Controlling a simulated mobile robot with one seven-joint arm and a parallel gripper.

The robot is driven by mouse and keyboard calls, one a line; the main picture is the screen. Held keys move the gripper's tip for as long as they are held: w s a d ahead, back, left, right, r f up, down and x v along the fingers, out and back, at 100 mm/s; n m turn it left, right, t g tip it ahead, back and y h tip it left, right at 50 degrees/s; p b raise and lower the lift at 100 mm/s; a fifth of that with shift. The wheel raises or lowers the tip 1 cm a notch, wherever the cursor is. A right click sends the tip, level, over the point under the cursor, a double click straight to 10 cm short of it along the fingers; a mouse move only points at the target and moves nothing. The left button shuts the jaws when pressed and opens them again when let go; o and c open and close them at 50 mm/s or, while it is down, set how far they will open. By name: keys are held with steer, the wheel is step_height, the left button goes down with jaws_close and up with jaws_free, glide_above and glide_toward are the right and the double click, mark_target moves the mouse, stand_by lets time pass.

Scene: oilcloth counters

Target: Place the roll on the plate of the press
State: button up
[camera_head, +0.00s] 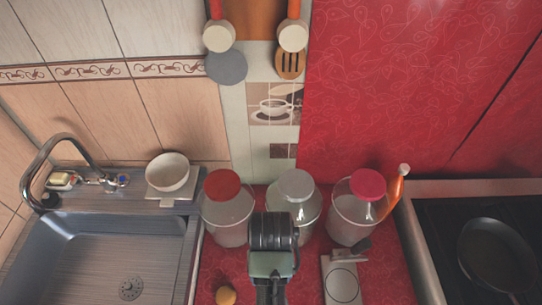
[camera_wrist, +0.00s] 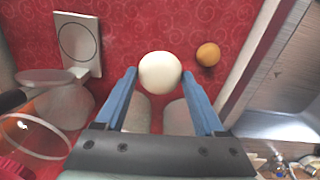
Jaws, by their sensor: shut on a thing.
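My gripper (camera_wrist: 159,80) has its two blue fingers shut on a pale, round roll (camera_wrist: 160,66), which sits between the fingertips in the wrist view. In the head view my arm stands in front of the roll and hides it. The press (camera_head: 342,281) lies on the red counter, to the right of my arm in the head view. Its light plate carries a dark ring, and a grey lever part is at its far end. The press also shows at the upper left of the wrist view (camera_wrist: 78,42), apart from my gripper and the roll.
A small orange-brown ball (camera_head: 226,296) lies on the red counter. Jars with red (camera_head: 222,184), grey (camera_head: 296,186) and pink (camera_head: 367,184) lids stand behind. A sink (camera_head: 90,255) is left, a stove with a pan (camera_head: 496,255) right.

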steer(key=shift+w+r+m, duration=0.15)
steer(key=shift+m, duration=0.15)
steer(key=s+d+f+m, duration=0.1)
steer(key=d+f, duration=0.2)
steer(key=s+d+f, duration=0.2)
steer(key=d+f, duration=0.1)
steer(key=f, duration=0.1)
steer(key=s+d+f+m, duration=0.1)
steer(key=s+d+f, duration=0.1)
steer(key=d+f, duration=0.1)
steer(key=shift+d+f+m, duration=0.3)
steer(key=shift+d+f, duration=0.05)
steer(key=shift+d, duration=0.05)
steer(key=shift+f, duration=2.25)
steer(key=shift+f+b, duration=0.1)
steer(key=shift+b, duration=0.2)
steer(key=o, duration=1.3)
steer(key=shift+o, duration=0.2)
step_height(320, 180, up, 12)
steer(key=shift+p, duration=0.4)
